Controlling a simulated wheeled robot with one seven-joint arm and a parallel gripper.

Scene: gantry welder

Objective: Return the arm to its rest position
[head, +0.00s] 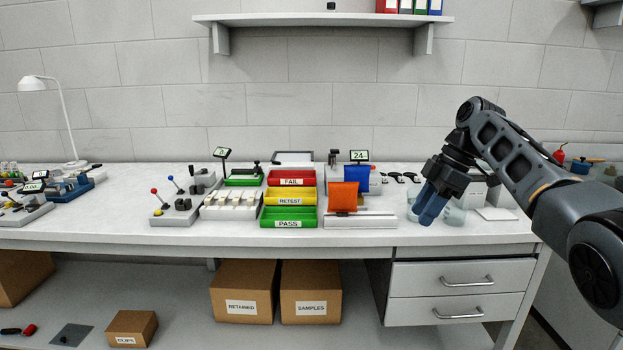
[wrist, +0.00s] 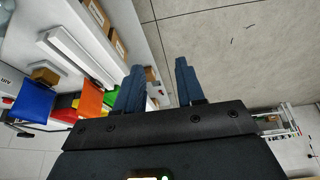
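My arm reaches in from the right in the head view, bent at the elbow, with the hand pointing down. My gripper (head: 430,207) hangs over the right part of the bench, in front of clear glass-like vessels (head: 455,214). In the wrist view my gripper (wrist: 158,85) shows two blue fingers spread apart, with floor seen between them and nothing held. Whether the fingertips touch anything is hard to tell, but they look clear of the bench top.
The white bench (head: 365,242) carries red FAIL, yellow RETEST and green PASS trays (head: 290,225), and an orange panel (head: 343,196) on a fixture left of my gripper. Drawers (head: 442,281) sit below. A wall shelf (head: 320,19) is above. Floor in front looks clear in the wrist view.

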